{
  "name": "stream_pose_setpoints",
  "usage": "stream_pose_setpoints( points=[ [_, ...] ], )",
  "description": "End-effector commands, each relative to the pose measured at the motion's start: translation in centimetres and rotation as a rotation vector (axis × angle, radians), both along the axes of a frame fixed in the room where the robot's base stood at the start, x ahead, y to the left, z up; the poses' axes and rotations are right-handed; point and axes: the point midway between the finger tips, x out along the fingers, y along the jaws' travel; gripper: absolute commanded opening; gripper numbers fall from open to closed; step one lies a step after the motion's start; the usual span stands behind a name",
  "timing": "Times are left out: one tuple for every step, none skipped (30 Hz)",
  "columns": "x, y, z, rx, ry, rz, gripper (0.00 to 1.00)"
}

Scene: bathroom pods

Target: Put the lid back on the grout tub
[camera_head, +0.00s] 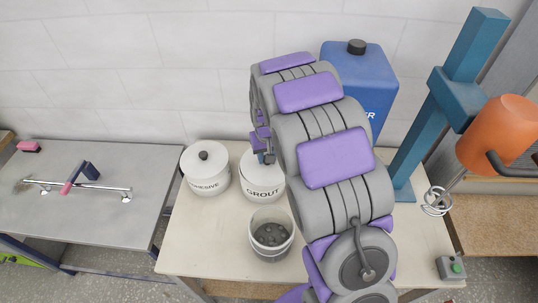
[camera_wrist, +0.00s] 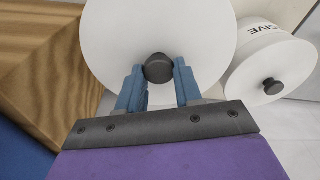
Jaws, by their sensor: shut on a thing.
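The grout tub (camera_head: 263,190) is white, labelled GROUT, and stands upright near the back of the table. My gripper (camera_head: 263,150) is directly above it in the head view. In the wrist view my gripper (camera_wrist: 158,75) is shut on the dark round knob (camera_wrist: 158,67) of a white lid (camera_wrist: 115,35). The lid looks level and at or just over the tub's top. My arm and gripper hide part of the rim, so I cannot tell whether the lid is fully seated.
The lidded adhesive tub (camera_head: 205,175) stands close on the left; it also shows in the wrist view (camera_wrist: 262,75). An open bucket of dark material (camera_head: 271,238) is in front. A blue canister (camera_head: 372,75) and a mixer stand (camera_head: 425,125) are right. A grey bench (camera_head: 100,210) is left.

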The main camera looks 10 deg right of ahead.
Motion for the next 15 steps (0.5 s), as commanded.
stream_pose_setpoints(
  points=[
    [0.4, 0.0, 0.8, -0.002, 0.000, 0.004, 0.04],
    [0.7, 0.0, 1.1, -0.004, -0.001, 0.008, 0.04],
    [1.1, 0.0, 1.4, -0.005, -0.002, 0.015, 0.04],
    [1.4, -0.1, 1.7, -0.003, -0.002, 0.019, 0.04],
    [1.6, -0.1, 1.9, -0.003, -0.001, 0.022, 0.04],
    [2.0, -0.2, 2.1, -0.001, 0.001, 0.030, 0.04],
    [2.2, -0.2, 2.1, -0.001, 0.003, 0.034, 0.04],
    [2.4, -0.2, 2.2, 0.000, 0.004, 0.038, 0.04],
    [2.7, -0.1, 2.3, 0.000, 0.004, 0.045, 0.04],
    [2.9, -0.2, 2.4, 0.001, 0.003, 0.050, 0.04],
    [3.0, -0.2, 2.5, 0.003, 0.002, 0.053, 0.04],
    [3.2, -0.2, 2.6, 0.006, 0.002, 0.056, 0.04],
    [3.3, -0.2, 2.6, 0.006, 0.001, 0.059, 0.04],
    [3.4, -0.2, 2.6, 0.006, 0.001, 0.062, 0.04],
    [3.5, -0.1, 2.6, 0.007, 0.001, 0.064, 0.04]
  ],
)
